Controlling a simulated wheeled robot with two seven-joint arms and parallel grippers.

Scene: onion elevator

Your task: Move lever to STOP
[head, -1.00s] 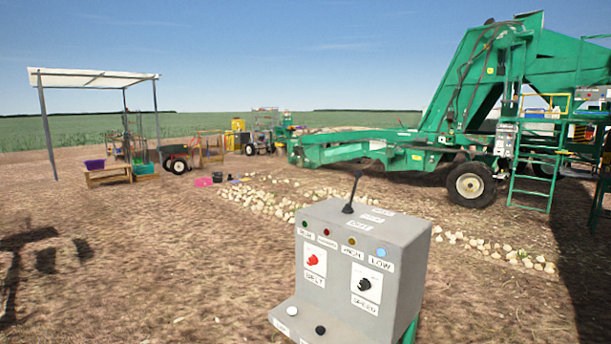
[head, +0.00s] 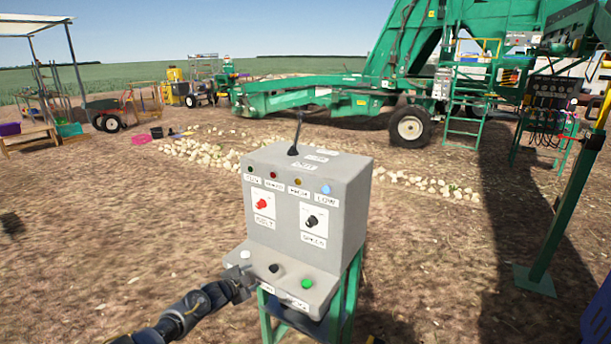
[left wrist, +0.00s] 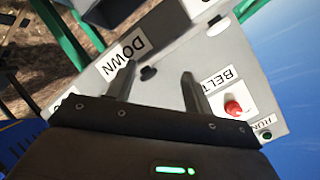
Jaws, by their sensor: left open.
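The grey control box (head: 345,190) stands on green legs in the middle of the head view. A thin black lever (head: 297,138) rises from its top, tilted slightly, beside white labels too small to read surely. My left gripper (head: 243,283) is at the lower left corner of the box, below the lever and apart from it. In the left wrist view its two fingers (left wrist: 157,85) are spread and empty in front of the panel, near the DOWN label (left wrist: 124,56) and the red BELT knob (left wrist: 233,108). The lever is not seen in that view.
The box front has a black speed knob (head: 312,221) and a sloping shelf with a green button (head: 307,284) and others. A green post (head: 565,190) stands at right. The green elevator machine (head: 300,95) is behind, past a row of onions (head: 205,153).

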